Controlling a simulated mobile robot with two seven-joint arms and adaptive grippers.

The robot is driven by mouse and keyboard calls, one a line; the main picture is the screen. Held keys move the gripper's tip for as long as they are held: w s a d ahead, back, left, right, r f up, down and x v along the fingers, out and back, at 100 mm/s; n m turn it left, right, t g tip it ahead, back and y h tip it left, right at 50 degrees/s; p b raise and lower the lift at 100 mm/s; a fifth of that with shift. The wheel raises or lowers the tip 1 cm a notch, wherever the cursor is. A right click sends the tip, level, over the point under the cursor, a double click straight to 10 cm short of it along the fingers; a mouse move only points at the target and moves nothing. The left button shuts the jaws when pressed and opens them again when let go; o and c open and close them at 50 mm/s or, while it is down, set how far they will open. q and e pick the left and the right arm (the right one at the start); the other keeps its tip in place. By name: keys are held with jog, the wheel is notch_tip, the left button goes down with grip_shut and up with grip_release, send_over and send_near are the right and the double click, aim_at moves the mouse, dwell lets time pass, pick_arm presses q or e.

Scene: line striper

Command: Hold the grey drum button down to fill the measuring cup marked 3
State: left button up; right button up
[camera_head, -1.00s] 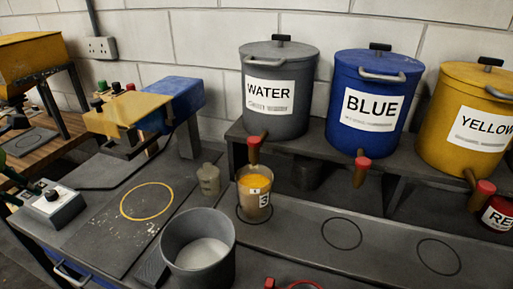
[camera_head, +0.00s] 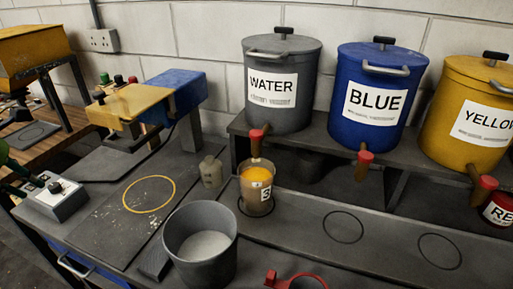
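The grey drum (camera_head: 277,95) labelled WATER stands on the raised shelf at the back. Its tap has a red button (camera_head: 257,134) on top. The measuring cup marked 3 (camera_head: 263,199) stands upright below this tap, on a ringed spot on the bench. It is see-through, with orange liquid in its upper part. My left gripper (camera_head: 30,184) shows only partly at the left edge, beside the small grey control box and far from the drum button. Its fingers are too dark and small to read. My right gripper is out of view.
A blue drum (camera_head: 352,124) and a yellow drum (camera_head: 450,120) stand right of the grey one. A grey bucket (camera_head: 190,268) stands in front, left of the cup. A control box (camera_head: 55,200) sits at left. Two ringed spots right of the cup are empty.

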pick_arm(q)
grip_shut()
dwell(1.0)
